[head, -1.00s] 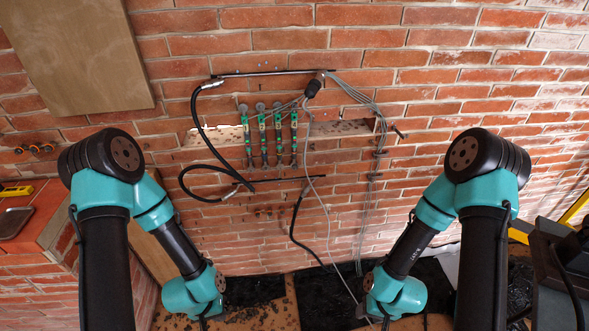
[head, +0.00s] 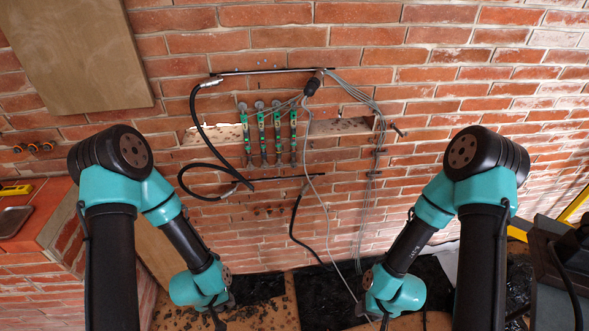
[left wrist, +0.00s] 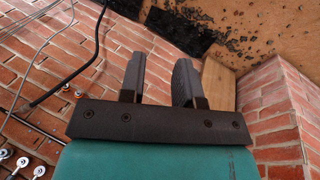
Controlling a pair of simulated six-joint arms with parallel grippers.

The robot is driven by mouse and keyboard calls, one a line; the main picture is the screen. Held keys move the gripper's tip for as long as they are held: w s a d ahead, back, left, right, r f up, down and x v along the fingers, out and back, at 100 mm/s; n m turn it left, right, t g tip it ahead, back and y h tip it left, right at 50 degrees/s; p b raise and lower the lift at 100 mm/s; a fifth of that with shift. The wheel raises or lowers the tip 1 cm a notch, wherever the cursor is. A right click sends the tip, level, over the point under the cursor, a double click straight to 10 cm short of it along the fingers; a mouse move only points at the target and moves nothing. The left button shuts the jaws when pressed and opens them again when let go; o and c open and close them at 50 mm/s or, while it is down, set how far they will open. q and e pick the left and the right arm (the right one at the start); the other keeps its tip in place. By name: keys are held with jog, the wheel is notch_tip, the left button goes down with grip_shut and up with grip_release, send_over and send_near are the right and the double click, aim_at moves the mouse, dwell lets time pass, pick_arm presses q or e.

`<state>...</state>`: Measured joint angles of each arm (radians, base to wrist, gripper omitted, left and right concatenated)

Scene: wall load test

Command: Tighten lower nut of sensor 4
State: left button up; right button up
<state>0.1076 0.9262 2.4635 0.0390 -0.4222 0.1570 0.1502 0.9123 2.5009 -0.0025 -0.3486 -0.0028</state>
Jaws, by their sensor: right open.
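Several green sensors (head: 277,135) hang upright side by side on the brick wall. Which one is sensor 4 cannot be read from the frames, and the lower nuts are too small to make out. My left gripper (left wrist: 160,76) is open and empty in the left wrist view, its two dark fingers apart. In the head view it is mostly hidden behind its wrist, low and left of the sensors. My right gripper (head: 364,306) is open, low and right of the sensors, mostly hidden behind its own arm. Both grippers are well away from the sensors.
A black hose (head: 203,125) loops left of the sensors. Grey cables (head: 376,150) run down the wall on the right. A wooden board (head: 80,55) is at upper left. A brick ledge (head: 30,225) stands at left. Round metal fittings (left wrist: 22,162) show in the left wrist view.

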pick_arm(q)
jog(key=o, duration=0.3)
jog(key=w+d+n+t, duration=0.1)
jog(key=w+n, duration=0.1)
jog(key=w, duration=0.1)
jog(key=w+d+r+n+t, duration=0.1)
jog(key=w+d+n, duration=0.1)
jog(key=w, duration=0.2)
jog(key=w+d+n+t, duration=0.1)
jog(key=w+n+t, duration=0.1)
jog(key=w+n, duration=0.1)
jog(key=shift+w+d+r+y, duration=0.25)
jog(key=shift+d+y, duration=0.05)
jog(key=shift+y, duration=0.1)
jog(key=shift+o, duration=0.2)
jog(key=w+d+r+n+t+y, duration=0.3)
jog(key=w+d+r+n+t, duration=0.6)
jog(key=w+d+n, duration=0.5)
jog(key=d+r+n+t+y, duration=0.2)
jog(key=d+r+n, duration=0.3)
jog(key=r+n, duration=0.3)
jog(key=n, duration=0.3)
jog(key=shift+w+d+t, duration=0.15)
jog(key=shift+d+t, duration=0.15)
jog(key=shift+t, duration=0.1)
jog(key=shift+w, duration=0.1)
jog(key=w+a, duration=0.2)
jog(key=w, duration=1.5)
jog(key=shift+a, duration=0.15)
